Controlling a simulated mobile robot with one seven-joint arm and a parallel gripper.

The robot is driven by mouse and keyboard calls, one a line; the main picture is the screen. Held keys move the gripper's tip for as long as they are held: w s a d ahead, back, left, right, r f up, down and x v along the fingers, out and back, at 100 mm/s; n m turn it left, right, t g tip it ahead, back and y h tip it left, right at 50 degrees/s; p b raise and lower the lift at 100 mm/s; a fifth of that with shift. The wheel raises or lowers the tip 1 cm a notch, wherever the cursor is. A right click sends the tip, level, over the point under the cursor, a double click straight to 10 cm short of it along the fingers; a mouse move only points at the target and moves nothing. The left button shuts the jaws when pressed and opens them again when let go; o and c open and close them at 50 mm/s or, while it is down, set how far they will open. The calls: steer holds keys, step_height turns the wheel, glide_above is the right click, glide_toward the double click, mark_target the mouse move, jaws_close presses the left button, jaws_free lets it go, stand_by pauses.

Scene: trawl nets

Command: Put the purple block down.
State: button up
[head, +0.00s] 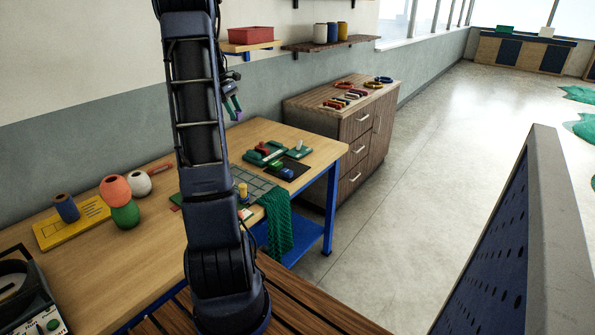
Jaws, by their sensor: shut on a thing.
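My gripper (234,110) is raised beside my arm, well above the workbench and seen against the grey lower wall. It is shut on the purple block (238,116), of which only a small part shows at the fingertips. The block is clear of the wooden tabletop (290,133). My arm hides part of the bench behind it.
Yarn balls (115,189) and a yellow tray (71,224) stand left. A drawer cabinet (357,126) stands behind right.

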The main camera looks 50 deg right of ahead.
steer(key=s+d+m+y, duration=0.2)
steer(key=s+d+m, duration=0.3)
steer(key=s+d, duration=1.3)
steer(key=f, duration=2)
steer(key=shift+w+a+f, duration=0.15)
steer(key=shift+a+f, duration=0.1)
steer(key=shift+a, duration=0.05)
steer(key=shift+f, duration=2.5)
steer(key=shift+f, duration=0.15)
steer(key=o, duration=1)
